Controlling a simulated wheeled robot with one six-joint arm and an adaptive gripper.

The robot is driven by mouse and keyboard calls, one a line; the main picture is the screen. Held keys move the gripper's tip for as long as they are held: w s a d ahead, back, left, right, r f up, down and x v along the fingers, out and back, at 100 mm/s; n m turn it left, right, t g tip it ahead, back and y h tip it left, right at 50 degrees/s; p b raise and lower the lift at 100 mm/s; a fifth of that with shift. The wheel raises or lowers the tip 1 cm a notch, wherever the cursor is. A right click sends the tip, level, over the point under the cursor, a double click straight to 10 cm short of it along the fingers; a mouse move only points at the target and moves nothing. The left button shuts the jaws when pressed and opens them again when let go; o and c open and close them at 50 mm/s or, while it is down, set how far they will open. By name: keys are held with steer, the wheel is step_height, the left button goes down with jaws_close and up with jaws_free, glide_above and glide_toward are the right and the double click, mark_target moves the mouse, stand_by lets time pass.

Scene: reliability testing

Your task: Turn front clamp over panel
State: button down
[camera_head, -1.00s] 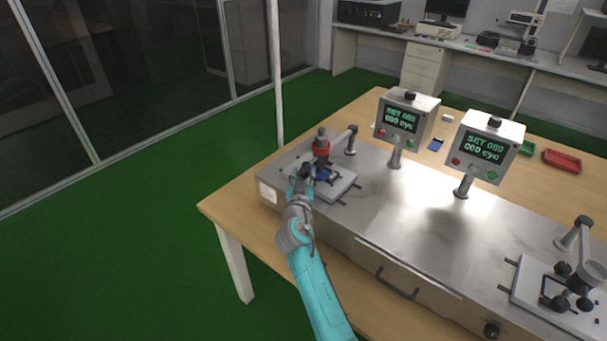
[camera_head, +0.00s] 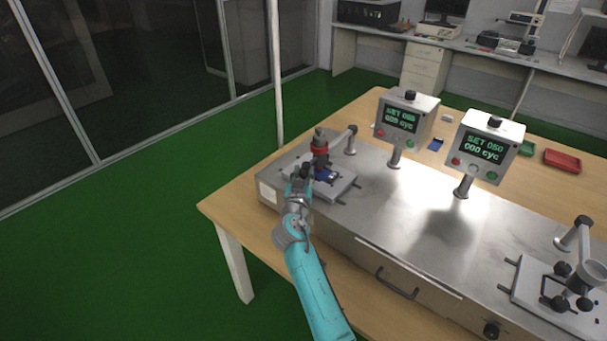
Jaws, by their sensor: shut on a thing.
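My gripper (camera_head: 304,172) is at the left test station, at the front left edge of its fixture plate (camera_head: 340,184). Its jaws are shut on a small dark part, which looks like the front clamp; the fingers hide most of it. A blue panel (camera_head: 323,174) lies on the plate just right of my fingers, partly covered. Whether the clamp lies over the panel is too small to tell. A grey and red cylindrical press head (camera_head: 320,146) stands above the panel, behind my gripper.
A post with an arm (camera_head: 351,139) stands behind the plate. Two control boxes (camera_head: 406,119) (camera_head: 486,146) rise from the steel bench top. A second station (camera_head: 562,290) is at the right. A red tray (camera_head: 562,160) lies at the back right.

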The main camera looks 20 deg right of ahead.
steer(key=m+g+h, duration=0.1)
steer(key=h, duration=0.1)
steer(key=m+g+h, duration=0.4)
steer(key=shift+w+a+r+h, duration=0.1)
steer(key=shift+w+a+h, duration=0.2)
steer(key=shift+h, duration=0.1)
steer(key=shift+m+g+h, duration=1.4)
steer(key=shift+m+g, duration=0.6)
steer(key=shift+g, duration=0.4)
steer(key=shift+m+g+h, duration=0.3)
steer(key=shift+m+g, duration=0.2)
steer(key=shift+g, duration=0.3)
steer(key=c, duration=1.1)
jaws_free()
steer(key=shift+a, duration=0.1)
steer(key=v, duration=1.2)
steer(key=shift+o, duration=0.3)
